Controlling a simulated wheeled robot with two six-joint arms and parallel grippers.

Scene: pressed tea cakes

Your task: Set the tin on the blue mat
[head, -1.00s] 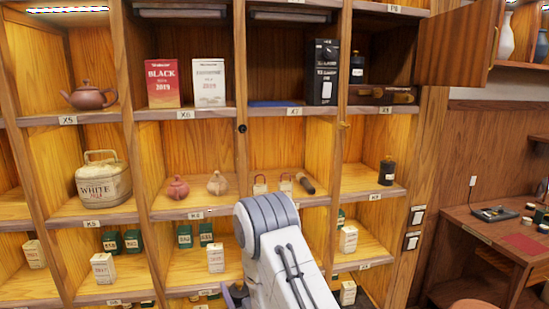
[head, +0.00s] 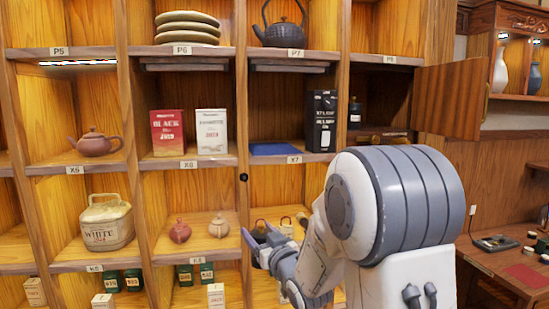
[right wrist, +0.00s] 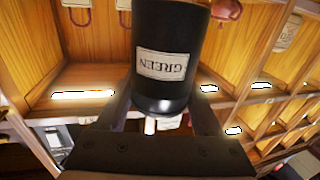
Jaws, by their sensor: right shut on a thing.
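The tin (right wrist: 165,75) is a dark cylinder with a pale label reading GREEN, upside down in the right wrist view. My right gripper (right wrist: 160,112) is shut on it, with one finger on each side. In the head view my right gripper (head: 262,243) is in front of the compartment below X7; I cannot make out the tin there. The blue mat (head: 272,149) lies flat on the X7 shelf, above my gripper and slightly right, with nothing on it. My left gripper is not in view.
A black box (head: 321,120) stands just right of the mat. A white box (head: 211,131) and a red box (head: 169,132) stand in X6, beyond an upright divider. An open wooden door (head: 455,98) sticks out at the right. Small teapots stand below X6.

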